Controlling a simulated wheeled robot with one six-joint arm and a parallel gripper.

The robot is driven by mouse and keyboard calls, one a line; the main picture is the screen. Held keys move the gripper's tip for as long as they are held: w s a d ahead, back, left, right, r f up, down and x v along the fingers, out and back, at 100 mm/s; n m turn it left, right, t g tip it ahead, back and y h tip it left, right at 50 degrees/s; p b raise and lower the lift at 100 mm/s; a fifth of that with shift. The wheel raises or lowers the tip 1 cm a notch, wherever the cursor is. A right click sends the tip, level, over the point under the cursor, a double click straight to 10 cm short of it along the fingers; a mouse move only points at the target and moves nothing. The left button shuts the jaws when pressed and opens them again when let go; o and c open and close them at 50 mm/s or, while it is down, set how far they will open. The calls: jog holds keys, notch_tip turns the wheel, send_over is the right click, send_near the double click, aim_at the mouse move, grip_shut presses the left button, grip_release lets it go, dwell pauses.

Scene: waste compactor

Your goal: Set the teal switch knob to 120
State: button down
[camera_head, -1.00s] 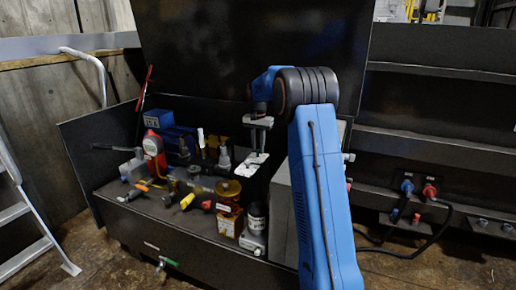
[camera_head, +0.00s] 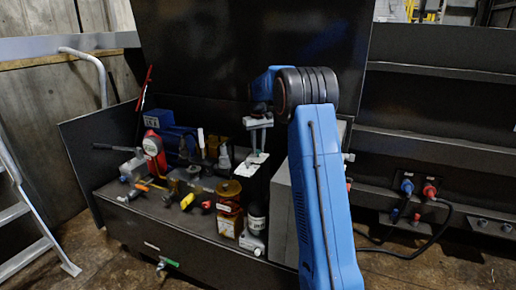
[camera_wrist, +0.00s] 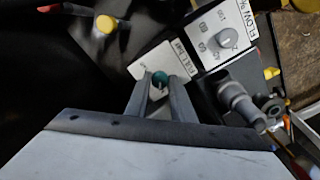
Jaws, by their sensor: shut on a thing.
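In the wrist view, the teal switch knob (camera_wrist: 160,78) sits on a white plate (camera_wrist: 148,62) whose printing is only partly readable. My gripper (camera_wrist: 161,84) is shut on the knob, with one finger on each side of it. The fingers hide part of the plate, and I cannot read the knob's setting. In the camera_head view, my gripper (camera_head: 257,150) points down at a light plate inside the dark cabinet; the knob is too small or hidden there.
Beside the teal knob's plate is another white plate with a round grey dial (camera_wrist: 227,38). A grey cylindrical fitting (camera_wrist: 238,100) stands close to the right. Bottles, including an amber one (camera_head: 229,208), and yellow-and-black items crowd the cabinet shelf to the left.

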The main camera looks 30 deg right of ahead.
jog(key=shift+n, duration=0.4)
jog(key=c, duration=1.5)
grip_release()
jog(key=shift+c, duration=0.2)
jog(key=shift+r, duration=0.15)
notch_tip(320, 180, up, 17)
